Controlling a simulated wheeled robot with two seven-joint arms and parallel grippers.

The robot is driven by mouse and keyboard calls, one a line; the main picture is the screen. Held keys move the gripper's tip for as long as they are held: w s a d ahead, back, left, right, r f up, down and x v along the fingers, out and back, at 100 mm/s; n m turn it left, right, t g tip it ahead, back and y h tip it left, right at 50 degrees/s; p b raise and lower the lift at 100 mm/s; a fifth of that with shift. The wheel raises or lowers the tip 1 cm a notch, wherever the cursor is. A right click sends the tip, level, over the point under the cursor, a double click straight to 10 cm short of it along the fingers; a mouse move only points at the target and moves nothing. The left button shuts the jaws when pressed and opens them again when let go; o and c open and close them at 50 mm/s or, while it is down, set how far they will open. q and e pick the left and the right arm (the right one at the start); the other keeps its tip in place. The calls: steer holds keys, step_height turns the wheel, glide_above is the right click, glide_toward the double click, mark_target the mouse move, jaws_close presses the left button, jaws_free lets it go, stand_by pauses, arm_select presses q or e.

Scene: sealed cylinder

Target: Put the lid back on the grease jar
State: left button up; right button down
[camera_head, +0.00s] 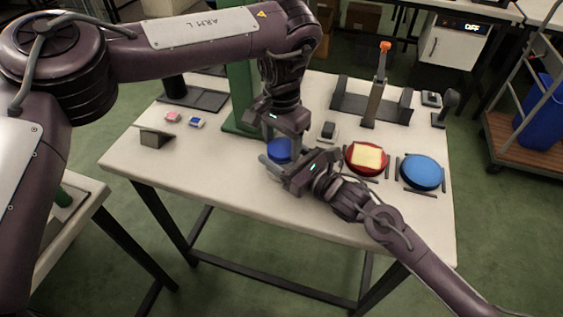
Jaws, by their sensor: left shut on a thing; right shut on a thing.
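A blue round lid (280,150) shows at the middle of the table, between my two grippers. My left gripper (282,140) points down from above and is shut on the lid. My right gripper (277,172) reaches in from the right, just below and in front of the lid, and is shut on what appears to be the grease jar. The jar's body is almost wholly hidden behind the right gripper's fingers. I cannot tell whether the lid is seated on the jar or just above it.
A red round dish (353,169) with a yellow pad and a blue round disc (422,172) stand to the right. A dark rack (345,102) with an orange-tipped lever is behind. A green column (240,95) stands behind left. The left front of the white table (200,185) is clear.

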arm_select(q)
steer(key=m, duration=0.6)
steer(key=shift+w+a, duration=0.1)
steer(key=o, duration=1.1)
steer(key=shift+r, duration=2.3)
